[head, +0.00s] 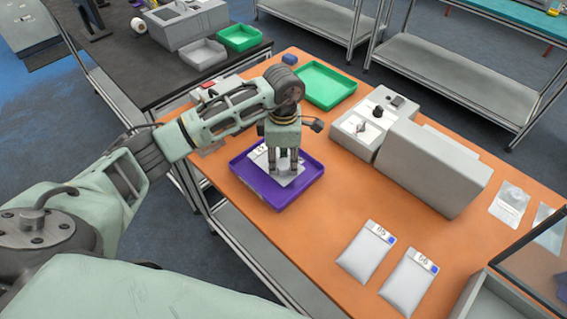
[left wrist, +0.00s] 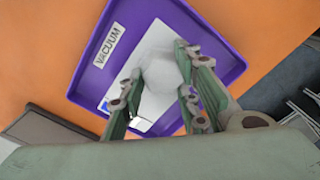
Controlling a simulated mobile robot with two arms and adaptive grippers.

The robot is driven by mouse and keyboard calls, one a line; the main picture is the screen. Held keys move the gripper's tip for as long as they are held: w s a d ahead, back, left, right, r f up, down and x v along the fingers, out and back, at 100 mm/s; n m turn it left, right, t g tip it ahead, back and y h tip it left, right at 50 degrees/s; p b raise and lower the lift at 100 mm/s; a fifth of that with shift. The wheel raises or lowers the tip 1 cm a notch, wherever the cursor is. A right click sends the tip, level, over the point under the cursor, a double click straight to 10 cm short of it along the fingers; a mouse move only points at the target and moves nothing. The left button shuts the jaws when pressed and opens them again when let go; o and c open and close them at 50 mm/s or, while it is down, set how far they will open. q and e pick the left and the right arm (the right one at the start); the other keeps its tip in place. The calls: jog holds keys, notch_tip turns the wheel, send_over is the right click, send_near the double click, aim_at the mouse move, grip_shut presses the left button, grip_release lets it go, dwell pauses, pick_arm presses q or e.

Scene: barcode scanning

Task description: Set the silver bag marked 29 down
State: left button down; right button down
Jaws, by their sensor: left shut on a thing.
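The silver bag (left wrist: 160,75) is between the fingers of my left gripper (left wrist: 184,72), over the purple tray (left wrist: 215,32). In the head view my left gripper (head: 283,170) points straight down into the purple tray (head: 272,206), shut on the bag (head: 291,179). The tray carries a label reading VACUUM (left wrist: 110,45). The number on the held bag cannot be read. I cannot tell whether the bag touches the tray floor. My right gripper does not show.
A green tray (head: 327,84) lies behind on the orange table (head: 330,200). A grey box machine (head: 432,167) stands right of the purple tray. Two silver bags (head: 366,251) (head: 408,282) with number labels lie at the front right. The table between them and the purple tray is clear.

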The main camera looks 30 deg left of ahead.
aim_at(284, 163)
pick_arm(q)
notch_tip(284, 163, down, 2)
jog(key=shift+s+f+p, duration=0.1)
jog(key=shift+f+p, duration=0.1)
jog(key=shift+p, duration=0.4)
jog(key=shift+f, duration=0.45)
jog(key=shift+f, duration=0.15)
jog(key=c, duration=1.3)
grip_release()
